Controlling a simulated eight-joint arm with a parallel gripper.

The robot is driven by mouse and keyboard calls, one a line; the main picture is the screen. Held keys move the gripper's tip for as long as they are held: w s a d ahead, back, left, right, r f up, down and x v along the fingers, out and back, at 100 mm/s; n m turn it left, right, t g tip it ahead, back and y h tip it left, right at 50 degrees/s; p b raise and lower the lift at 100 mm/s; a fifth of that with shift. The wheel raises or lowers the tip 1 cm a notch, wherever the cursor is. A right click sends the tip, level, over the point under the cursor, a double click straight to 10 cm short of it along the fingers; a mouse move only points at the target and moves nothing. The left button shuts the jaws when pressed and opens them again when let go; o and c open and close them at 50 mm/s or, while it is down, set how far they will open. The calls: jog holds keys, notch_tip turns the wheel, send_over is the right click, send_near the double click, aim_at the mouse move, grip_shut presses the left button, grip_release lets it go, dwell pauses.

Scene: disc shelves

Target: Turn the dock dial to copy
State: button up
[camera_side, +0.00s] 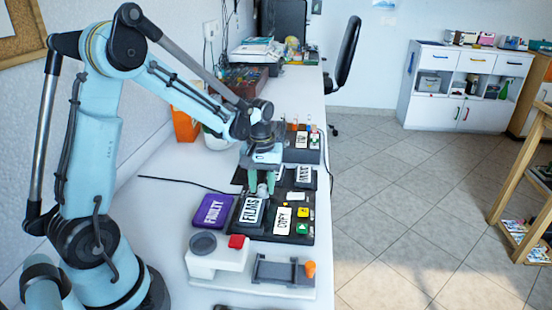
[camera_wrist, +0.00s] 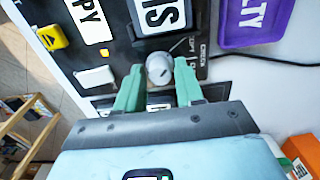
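The dock is a black panel (camera_side: 266,228) on the white table, carrying a tile lettered FILMS (camera_side: 250,212) and a white plate lettered COPY (camera_side: 283,220). The dial is a round grey knob (camera_wrist: 159,68) on the panel, with a small dark mark on its face. Small print beside it, to the right in the wrist view, seems to read COPY and CHECK. My gripper (camera_wrist: 159,76) has two green fingers, one on each side of the dial, with narrow gaps showing. In the side view my gripper (camera_side: 262,187) points down over the dial, which it partly hides.
A purple case lettered FAULTY (camera_side: 213,211) lies left of the dock. A white unit with a red button (camera_side: 237,241) and a grey tray with an orange knob (camera_side: 310,268) stand in front. More black panels with tiles (camera_side: 305,177) lie behind. A cable crosses the table.

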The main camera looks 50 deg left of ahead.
aim_at(262, 187)
notch_tip(262, 187, up, 12)
dwell(0.9)
jog(key=s+d+f+m+t, duration=0.1)
jog(key=s+d+m+t, duration=0.6)
jog(key=s+d+m, duration=0.2)
jog(key=shift+d+f, duration=0.15)
jog(key=shift+d, duration=0.75)
